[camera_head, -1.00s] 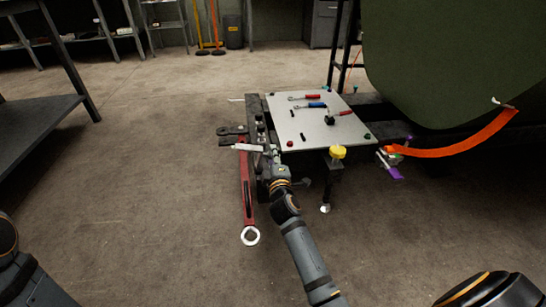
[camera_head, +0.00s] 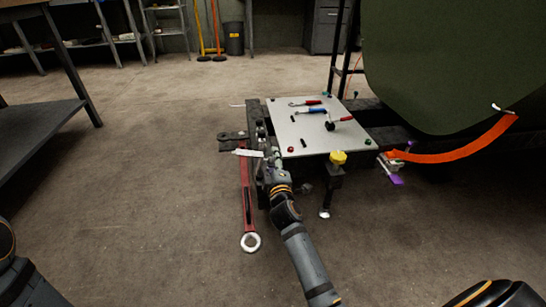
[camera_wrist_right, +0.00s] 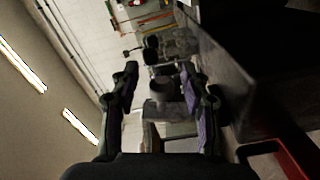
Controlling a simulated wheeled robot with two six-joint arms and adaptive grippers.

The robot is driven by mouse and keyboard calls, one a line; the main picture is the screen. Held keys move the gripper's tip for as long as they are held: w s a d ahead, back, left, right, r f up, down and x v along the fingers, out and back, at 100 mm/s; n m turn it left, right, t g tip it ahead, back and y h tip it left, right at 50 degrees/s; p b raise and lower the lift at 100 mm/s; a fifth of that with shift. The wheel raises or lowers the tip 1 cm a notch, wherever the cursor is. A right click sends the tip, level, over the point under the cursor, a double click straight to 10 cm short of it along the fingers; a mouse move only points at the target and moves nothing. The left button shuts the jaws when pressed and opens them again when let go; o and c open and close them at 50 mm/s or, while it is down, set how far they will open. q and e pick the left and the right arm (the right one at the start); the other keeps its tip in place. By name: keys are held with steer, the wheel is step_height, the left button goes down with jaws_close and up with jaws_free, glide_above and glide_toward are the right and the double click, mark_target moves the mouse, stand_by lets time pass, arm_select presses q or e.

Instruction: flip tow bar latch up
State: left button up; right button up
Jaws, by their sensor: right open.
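The red tow bar (camera_head: 247,195) hangs at the left end of the dark frame, with a pale ring at its lower end. A pale lever-like piece (camera_head: 247,153) sticks out left near its top; I cannot tell whether this is the latch. My right gripper (camera_head: 266,160) is at the frame's end, just right of that piece. In the wrist view its fingers (camera_wrist_right: 160,88) stand open, with a grey cylindrical part (camera_wrist_right: 162,86) showing between them; contact is unclear. A red bar (camera_wrist_right: 280,155) shows at lower right there. My left gripper is out of view.
A pale plate (camera_head: 315,130) on the frame holds several hand tools. A yellow knob (camera_head: 338,158) sits at its front edge. An orange strap (camera_head: 460,150) runs to the green fuselage panel (camera_head: 450,70) at right. The floor left of the tow bar is clear.

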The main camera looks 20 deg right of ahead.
step_height(320, 180, up, 10)
steer(key=shift+f, duration=0.1)
stand_by(0.4)
